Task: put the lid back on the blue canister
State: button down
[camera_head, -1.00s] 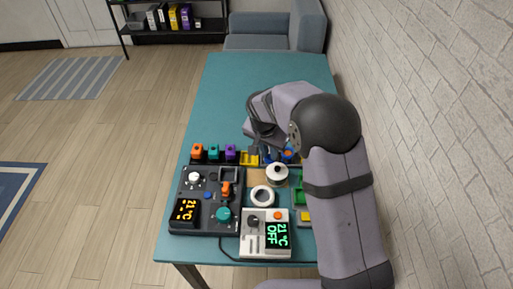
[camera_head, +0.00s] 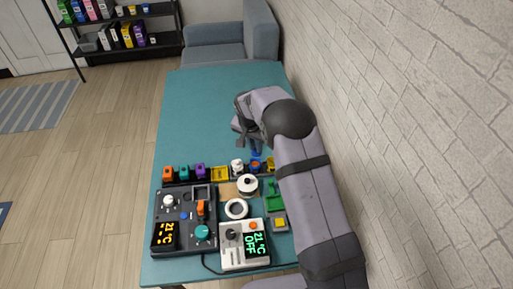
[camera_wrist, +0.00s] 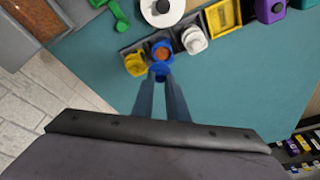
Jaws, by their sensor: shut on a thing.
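The blue canister (camera_wrist: 162,49) stands in the dark rack, open at the top with orange-brown contents showing. It also shows in the head view (camera_head: 256,166), partly hidden. My gripper (camera_wrist: 160,76) is shut on a small blue piece, which looks like the blue lid (camera_wrist: 160,68). In the wrist view the lid overlaps the canister's near edge; I cannot tell whether they touch. In the head view my gripper (camera_head: 256,151) is just behind the canister, on the far side of the rack.
A white canister (camera_wrist: 194,40) and a yellow one (camera_wrist: 136,64) flank the blue canister closely. A white round pot (camera_head: 248,187) stands in front. Two control boxes (camera_head: 184,220) (camera_head: 244,245) occupy the near table. The teal table (camera_head: 200,110) is clear behind the rack.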

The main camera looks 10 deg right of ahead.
aim_at(253, 154)
jog(key=shift+f, duration=0.15)
jog(key=shift+f+b, duration=2)
jog(key=shift+f, duration=0.95)
jog(key=shift+s+f, duration=0.15)
jog(key=shift+w+a+r, duration=0.2)
jog(key=shift+a+r, duration=0.2)
jog(key=shift+r, duration=0.1)
jog(key=shift+f+b, duration=0.25)
jog(key=shift+b, duration=0.25)
dwell(0.7)
jog(key=c, duration=1.2)
grip_release()
jog(key=shift+r, duration=0.2)
